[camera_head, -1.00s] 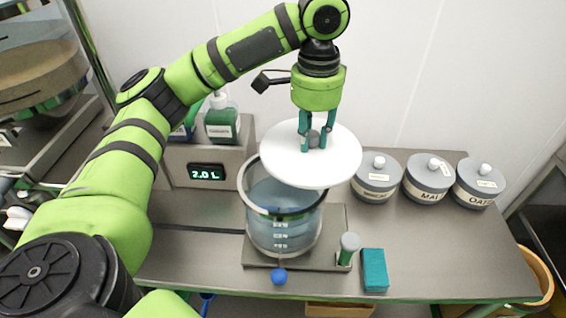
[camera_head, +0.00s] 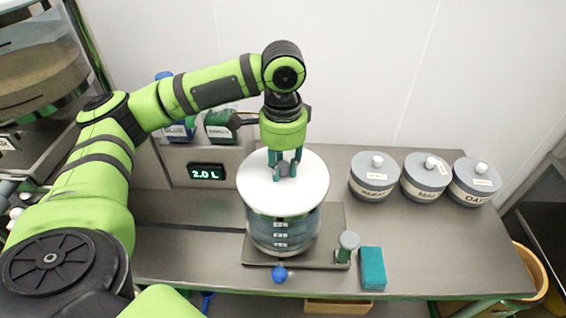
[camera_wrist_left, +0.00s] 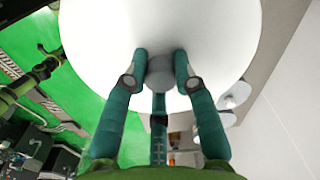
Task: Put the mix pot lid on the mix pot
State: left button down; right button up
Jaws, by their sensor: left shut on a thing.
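The mix pot lid (camera_head: 305,191) is a white disc with a grey knob. It lies over the top of the mix pot in the head view, covering the opening; whether it is fully seated I cannot tell. The mix pot (camera_head: 283,234) is clear with bluish liquid and level marks, standing on a grey plate. My left gripper (camera_head: 285,172) points down and is shut on the lid's knob. The left wrist view shows its teal fingers around the knob (camera_wrist_left: 160,70), with the white lid (camera_wrist_left: 110,30) behind. My right gripper is not in view.
Three grey labelled canisters (camera_head: 425,176) stand on the right of the counter. A teal block (camera_head: 372,268) and a small grey-topped cylinder (camera_head: 348,245) are right of the pot. A display unit (camera_head: 207,172) reading 2.0 L and bottles (camera_head: 220,125) are behind left.

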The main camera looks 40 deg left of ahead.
aim_at(284, 164)
pick_arm(q)
jog(key=c, duration=1)
grip_release()
jog(key=shift+f, duration=0.15)
jog(key=shift+r, duration=0.45)
notch_tip(284, 164, up, 5)
jog(key=shift+w+f+b, duration=0.1)
jog(key=shift+b, duration=0.35)
notch_tip(284, 164, up, 7)
jog(key=p, duration=0.1)
jog(key=shift+f, duration=0.15)
